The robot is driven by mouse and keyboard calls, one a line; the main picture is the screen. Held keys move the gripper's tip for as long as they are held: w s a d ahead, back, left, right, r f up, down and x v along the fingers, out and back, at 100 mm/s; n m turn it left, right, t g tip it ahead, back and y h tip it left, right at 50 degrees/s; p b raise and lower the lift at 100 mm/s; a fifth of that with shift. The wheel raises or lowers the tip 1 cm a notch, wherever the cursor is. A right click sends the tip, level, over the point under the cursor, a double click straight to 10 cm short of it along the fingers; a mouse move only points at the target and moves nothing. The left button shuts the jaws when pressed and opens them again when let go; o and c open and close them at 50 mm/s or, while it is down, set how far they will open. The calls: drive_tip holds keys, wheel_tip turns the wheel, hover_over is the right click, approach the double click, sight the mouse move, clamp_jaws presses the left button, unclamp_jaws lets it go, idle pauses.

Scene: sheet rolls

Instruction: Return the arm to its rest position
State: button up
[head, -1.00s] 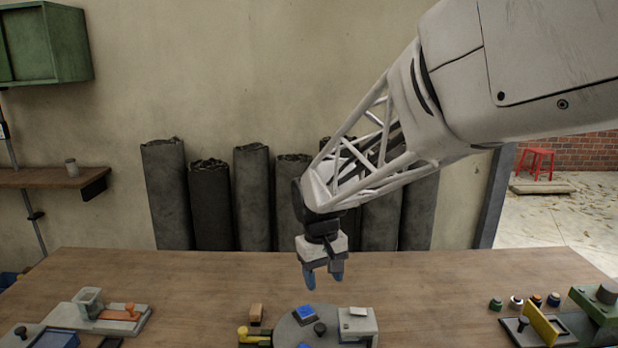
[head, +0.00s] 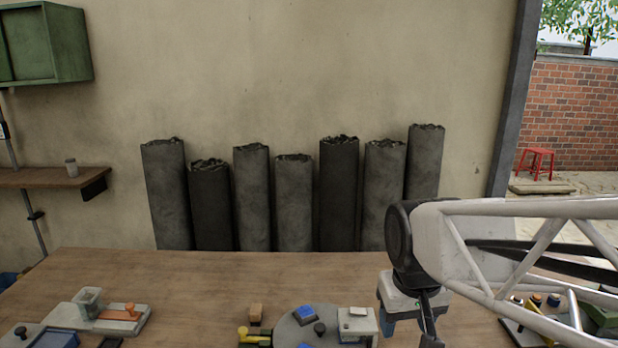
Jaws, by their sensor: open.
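My gripper (head: 408,328) is at the lower right of the middle in the head view, in front of the wooden table. It points downward with its blue-tipped fingers apart, and nothing shows between them. My white lattice forearm reaches in from the right edge and covers part of the table's right side. The sheet rolls (head: 294,205) stand upright in a row against the back wall, apart from my gripper. They are dark grey with ragged tops.
The wooden table (head: 200,280) is bare along its back. A round grey fixture with a blue block (head: 305,314) and a pale box (head: 357,323) stand left of my gripper. Small stamps and blocks at the right are partly hidden by my arm.

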drive_tip(key=s+d+f+m+t, duration=0.1)
drive_tip(key=s+d, duration=0.2)
drive_tip(key=s, duration=0.4)
drive_tip(key=shift+s, duration=0.35)
